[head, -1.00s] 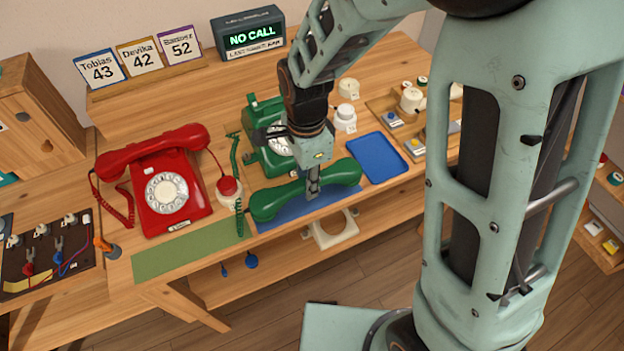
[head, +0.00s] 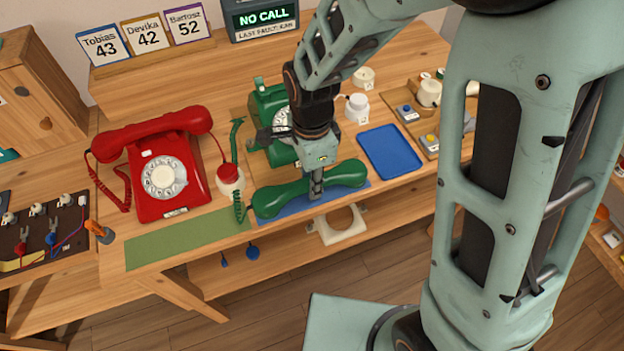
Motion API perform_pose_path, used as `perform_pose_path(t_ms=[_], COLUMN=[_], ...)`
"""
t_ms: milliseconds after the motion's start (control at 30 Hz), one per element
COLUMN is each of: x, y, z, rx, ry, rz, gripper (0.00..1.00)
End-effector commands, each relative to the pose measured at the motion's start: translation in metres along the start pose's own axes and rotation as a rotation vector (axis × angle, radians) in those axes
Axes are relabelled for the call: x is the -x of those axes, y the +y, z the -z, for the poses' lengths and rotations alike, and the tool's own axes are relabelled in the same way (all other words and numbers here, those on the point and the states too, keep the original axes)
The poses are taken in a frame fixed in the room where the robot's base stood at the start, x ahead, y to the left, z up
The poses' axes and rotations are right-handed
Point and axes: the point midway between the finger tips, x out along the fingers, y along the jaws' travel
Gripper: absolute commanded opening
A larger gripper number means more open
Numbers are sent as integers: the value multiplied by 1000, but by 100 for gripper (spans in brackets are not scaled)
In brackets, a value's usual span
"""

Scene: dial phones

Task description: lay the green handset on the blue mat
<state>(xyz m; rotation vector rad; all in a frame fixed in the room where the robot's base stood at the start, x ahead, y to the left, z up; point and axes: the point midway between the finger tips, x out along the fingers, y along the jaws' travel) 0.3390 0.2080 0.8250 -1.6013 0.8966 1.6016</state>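The green handset (head: 278,198) lies lengthwise over the blue mat (head: 312,206) at the bench's front edge, covering most of it. A strip of the mat shows along the handset's near side. I cannot tell whether the handset touches the mat or hangs just above it. My gripper (head: 316,190) points down at the middle of the handset and looks shut on its handle; the far finger is hidden. The green dial phone (head: 272,112) stands behind, partly hidden by my arm, with the green coiled cord (head: 237,170) at its left.
A red phone (head: 165,175) with its handset on stands left, behind a green mat (head: 188,238). A blue tray (head: 390,152) lies right of the handset. White pots (head: 357,108) stand behind it. A white ring bracket (head: 340,226) sits below the front edge.

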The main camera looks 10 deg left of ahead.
Motion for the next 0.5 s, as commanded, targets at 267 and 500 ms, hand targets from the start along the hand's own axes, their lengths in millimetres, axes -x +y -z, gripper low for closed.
perform_pose_path(t_ms=[267, 500], x=[0, 5], y=[0, 0], z=[0, 0], rx=[0, 0], ry=[0, 0], rz=[0, 1], gripper=[40, 40])
